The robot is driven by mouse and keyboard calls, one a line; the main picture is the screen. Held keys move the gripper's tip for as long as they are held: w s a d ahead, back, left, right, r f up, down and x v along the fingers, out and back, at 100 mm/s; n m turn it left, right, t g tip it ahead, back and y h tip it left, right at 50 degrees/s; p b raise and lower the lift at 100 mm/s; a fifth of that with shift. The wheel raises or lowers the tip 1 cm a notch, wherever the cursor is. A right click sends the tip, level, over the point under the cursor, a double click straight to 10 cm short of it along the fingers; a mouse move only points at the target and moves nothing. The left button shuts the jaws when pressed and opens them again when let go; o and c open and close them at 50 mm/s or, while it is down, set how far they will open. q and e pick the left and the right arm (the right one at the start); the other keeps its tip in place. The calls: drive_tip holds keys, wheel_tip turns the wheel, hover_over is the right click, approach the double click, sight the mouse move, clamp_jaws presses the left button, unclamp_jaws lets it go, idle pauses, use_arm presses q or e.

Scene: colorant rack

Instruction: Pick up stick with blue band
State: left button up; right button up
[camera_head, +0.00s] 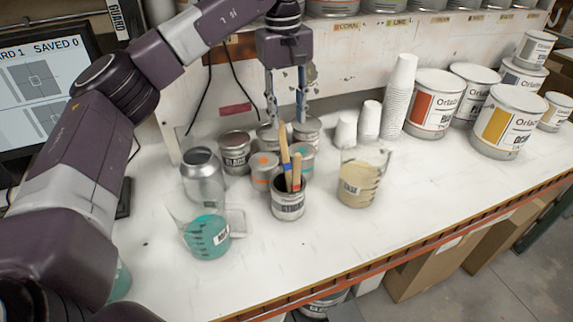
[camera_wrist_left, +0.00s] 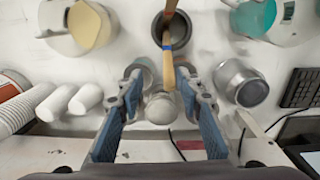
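Two wooden sticks stand in a small open can (camera_head: 288,204) near the middle of the white table. The stick with blue band (camera_head: 284,147) leans out to the left; the other stick (camera_head: 297,170) is beside it. In the left wrist view, the can (camera_wrist_left: 171,32) is near the top, with a stick (camera_wrist_left: 168,72) reaching towards the fingers. My left gripper (camera_head: 287,117) is open and points down, above and behind the sticks. In the left wrist view its fingers (camera_wrist_left: 161,85) are wide apart, with nothing gripped. My right gripper is out of view.
Small cans (camera_head: 234,153) stand close behind the stick can. A silver can (camera_head: 203,180) and a teal beaker (camera_head: 207,236) are left; a beige beaker (camera_head: 359,182) is right. Cups (camera_head: 398,97) and large paint cans (camera_head: 434,103) stand at the back right. The front table is clear.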

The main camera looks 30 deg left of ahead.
sight(283, 137)
use_arm(q)
drive_tip(key=shift+s+a+r, duration=0.15)
drive_tip(key=shift+a, duration=0.45)
drive_tip(key=shift+f, duration=0.35)
drive_tip(key=f+p, duration=0.1)
drive_tip(key=f, duration=0.2)
drive_tip(key=f+p, duration=0.1)
drive_tip(key=f, duration=0.2)
drive_tip(key=shift+s+d+f+p, duration=0.1)
drive_tip(key=shift+s+p, duration=0.1)
drive_tip(key=shift+p, duration=0.1)
drive_tip(key=shift+f, duration=0.3)
clamp_jaws()
